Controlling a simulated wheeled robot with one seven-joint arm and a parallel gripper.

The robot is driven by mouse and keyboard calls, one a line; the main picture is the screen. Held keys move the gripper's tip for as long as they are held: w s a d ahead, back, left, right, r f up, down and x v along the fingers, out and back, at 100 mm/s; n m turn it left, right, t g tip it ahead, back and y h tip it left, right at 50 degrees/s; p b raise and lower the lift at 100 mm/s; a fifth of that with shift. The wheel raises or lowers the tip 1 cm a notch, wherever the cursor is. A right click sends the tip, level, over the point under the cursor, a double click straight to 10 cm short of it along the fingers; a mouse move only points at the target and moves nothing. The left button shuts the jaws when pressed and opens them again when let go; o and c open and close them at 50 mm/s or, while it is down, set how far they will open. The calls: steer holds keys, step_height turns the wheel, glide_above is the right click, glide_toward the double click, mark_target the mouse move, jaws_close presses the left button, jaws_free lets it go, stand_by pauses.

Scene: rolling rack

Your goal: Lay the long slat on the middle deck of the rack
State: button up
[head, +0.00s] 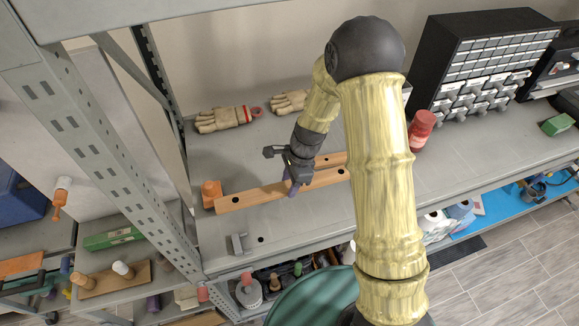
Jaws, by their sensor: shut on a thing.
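The long slat (250,195) is a light-brown wooden bar with dark holes. It runs from the left post side toward the right, where my arm hides its far end. My gripper (293,182) comes down over it from behind and is shut on it near the middle of its visible length, with a purple piece showing at the fingertips. The slat is over the grey metal deck (285,240) of the rack; I cannot tell if it touches the deck. A second wooden piece (330,160) shows just behind it, partly hidden by my arm.
An orange block (211,194) stands at the slat's left end. A small grey bracket (238,243) sits in front. Two wooden hands (222,120) lie at the back. A red cylinder (421,130) and a black drawer cabinet (480,65) are right. A perforated post (95,140) rises left.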

steer(key=shift+w, duration=0.45)
steer(key=shift+s+r, duration=0.1)
steer(key=shift+s, duration=0.15)
steer(key=shift+w, duration=0.1)
steer(key=b+x, duration=0.1)
steer(key=x, duration=0.1)
steer(key=d+b+x, duration=0.1)
steer(key=b+x, duration=0.1)
steer(key=x, duration=0.1)
steer(key=b+x, duration=0.2)
steer(key=shift+w+d+f, duration=0.2)
steer(key=shift+f, duration=0.35)
steer(key=shift+w, duration=0.1)
steer(key=shift+d, duration=0.1)
steer(key=shift+a, duration=0.2)
